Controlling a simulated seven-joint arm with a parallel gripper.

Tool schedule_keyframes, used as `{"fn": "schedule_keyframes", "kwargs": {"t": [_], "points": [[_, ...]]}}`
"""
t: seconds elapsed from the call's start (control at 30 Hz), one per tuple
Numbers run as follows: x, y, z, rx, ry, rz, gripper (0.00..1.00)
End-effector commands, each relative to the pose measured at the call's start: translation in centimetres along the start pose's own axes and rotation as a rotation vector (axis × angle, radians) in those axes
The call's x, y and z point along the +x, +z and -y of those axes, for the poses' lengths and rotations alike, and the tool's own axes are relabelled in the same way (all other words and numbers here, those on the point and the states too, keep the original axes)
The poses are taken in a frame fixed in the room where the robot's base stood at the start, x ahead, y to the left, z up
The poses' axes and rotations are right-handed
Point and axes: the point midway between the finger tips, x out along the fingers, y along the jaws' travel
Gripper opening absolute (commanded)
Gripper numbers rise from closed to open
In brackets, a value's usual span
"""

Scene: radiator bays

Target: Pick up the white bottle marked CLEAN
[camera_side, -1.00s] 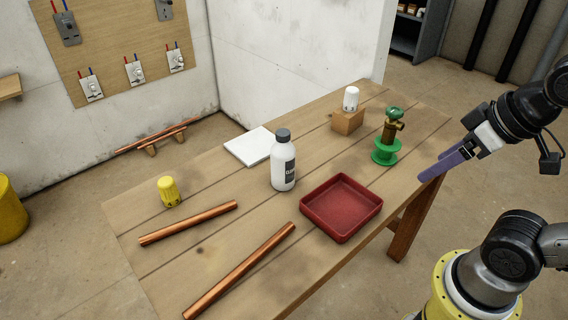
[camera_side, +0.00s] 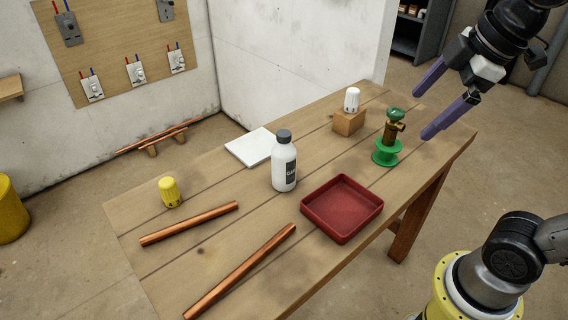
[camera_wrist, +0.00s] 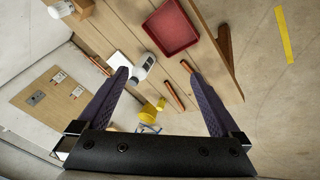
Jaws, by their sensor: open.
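The white bottle (camera_side: 284,168) with a dark grey cap and a dark label stands upright near the middle of the wooden table. Only part of the label's lettering is legible in the side view. In the wrist view the bottle (camera_wrist: 143,65) shows above and between the fingertips, at a distance. My gripper (camera_side: 422,105) is open and empty, with purple fingers. It is in the air by the table's right end, up and to the right of the valve and well away from the bottle. It also shows in the wrist view (camera_wrist: 155,78).
A red tray (camera_side: 341,207) lies right of the bottle. A brass valve on a green stand (camera_side: 386,152) and a white knob on a wooden block (camera_side: 348,122) stand towards my gripper.

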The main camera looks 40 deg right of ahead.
Motion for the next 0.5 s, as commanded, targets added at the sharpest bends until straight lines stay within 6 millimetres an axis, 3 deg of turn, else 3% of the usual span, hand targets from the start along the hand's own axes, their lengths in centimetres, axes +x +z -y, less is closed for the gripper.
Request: {"fn": "schedule_keyframes", "kwargs": {"t": [0.13, 0.27, 0.5], "points": [[-0.2, -4.7, -4.1, -0.271, -0.058, 0.036, 1.0], [1.0, -8.7, -7.1, -0.477, -0.116, 0.058, 1.0], [6.5, -15.1, -11.2, -0.757, -0.234, 0.087, 1.0]]}}
